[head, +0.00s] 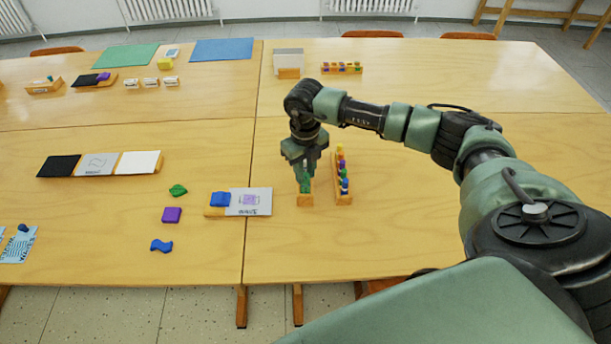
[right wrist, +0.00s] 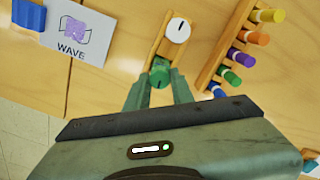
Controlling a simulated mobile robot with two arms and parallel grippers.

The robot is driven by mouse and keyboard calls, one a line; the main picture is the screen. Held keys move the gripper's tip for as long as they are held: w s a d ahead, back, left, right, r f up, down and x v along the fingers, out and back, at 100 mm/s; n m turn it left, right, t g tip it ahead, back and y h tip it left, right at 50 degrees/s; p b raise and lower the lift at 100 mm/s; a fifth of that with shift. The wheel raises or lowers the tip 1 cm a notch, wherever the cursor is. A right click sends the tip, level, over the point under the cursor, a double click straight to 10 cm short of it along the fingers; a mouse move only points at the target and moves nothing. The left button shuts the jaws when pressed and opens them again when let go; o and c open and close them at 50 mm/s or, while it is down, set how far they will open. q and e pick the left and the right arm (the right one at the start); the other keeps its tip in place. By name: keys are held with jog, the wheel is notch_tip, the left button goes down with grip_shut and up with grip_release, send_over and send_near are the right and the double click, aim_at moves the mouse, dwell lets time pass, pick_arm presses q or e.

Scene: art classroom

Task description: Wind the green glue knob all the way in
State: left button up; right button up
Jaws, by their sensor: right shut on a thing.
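The green glue knob (right wrist: 160,75) sits upright at the near end of a small wooden holder (right wrist: 163,47), beside a white round knob with a dark line (right wrist: 178,30). A dark mark shows on top of the green knob. My right gripper (right wrist: 159,84) points down and is shut on the green knob, one finger on each side. In the head view my right gripper (head: 304,174) reaches down to the green knob (head: 306,184) over the wooden holder (head: 305,200) and hides part of it. My left gripper is not in view.
A wooden rack (head: 343,197) of several coloured pegs stands close to the right of the holder. A WAVE card (head: 258,200) with a blue block (head: 220,199) lies to the left. Loose green, purple and blue pieces lie farther left. The table to the right is clear.

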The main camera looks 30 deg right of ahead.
jog(key=shift+n+b, duration=1.25)
jog(key=shift+n, duration=1.45)
jog(key=shift+n+b, duration=1)
jog(key=shift+n, duration=1.3)
jog(key=o, duration=1.6)
jog(key=shift+o, duration=0.2)
